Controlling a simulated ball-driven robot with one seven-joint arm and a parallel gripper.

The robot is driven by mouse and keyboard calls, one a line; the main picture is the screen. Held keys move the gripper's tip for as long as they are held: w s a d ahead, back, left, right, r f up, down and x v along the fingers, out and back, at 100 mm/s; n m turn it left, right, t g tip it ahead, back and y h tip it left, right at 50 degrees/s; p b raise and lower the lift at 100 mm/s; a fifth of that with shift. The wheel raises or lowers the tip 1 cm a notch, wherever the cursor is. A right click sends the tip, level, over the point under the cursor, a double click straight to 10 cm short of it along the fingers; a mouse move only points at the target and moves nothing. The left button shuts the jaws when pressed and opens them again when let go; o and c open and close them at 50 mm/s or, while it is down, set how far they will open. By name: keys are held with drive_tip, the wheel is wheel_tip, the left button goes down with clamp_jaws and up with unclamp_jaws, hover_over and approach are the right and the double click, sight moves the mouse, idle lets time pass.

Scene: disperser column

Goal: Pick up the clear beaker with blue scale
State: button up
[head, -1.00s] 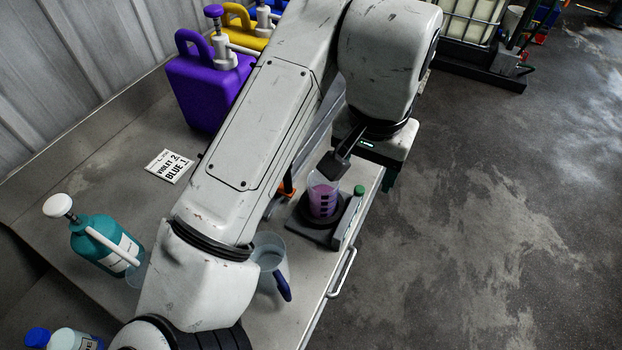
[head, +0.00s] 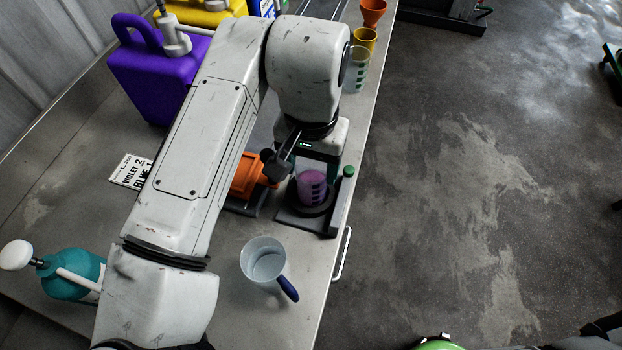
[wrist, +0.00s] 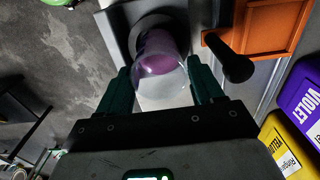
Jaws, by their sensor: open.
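A clear beaker (head: 312,188) holds purple liquid and carries dark markings that look blue. It stands upright on a dark round plate on a small base near the bench's right edge. The wrist view shows this beaker (wrist: 160,58) from above, with its rim toward me. My gripper (wrist: 159,66) is open, with one dark green finger on each side of the beaker's rim; contact cannot be told. In the head view my gripper (head: 316,160) is just above and behind the beaker, and its fingers are partly hidden by the wrist.
A black knob on an orange device (head: 247,176) sits close left of the beaker. A clear jug (head: 264,262) with a blue handle stands in front. A beaker with green marks (head: 357,70), a yellow cup (head: 365,40) and a violet canister (head: 150,75) stand behind.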

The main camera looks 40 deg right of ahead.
sight(312, 176)
drive_tip(key=shift+f, duration=1.85)
drive_tip(key=shift+c, duration=0.5)
drive_tip(key=c, duration=0.7)
drive_tip(key=shift+r, duration=0.2)
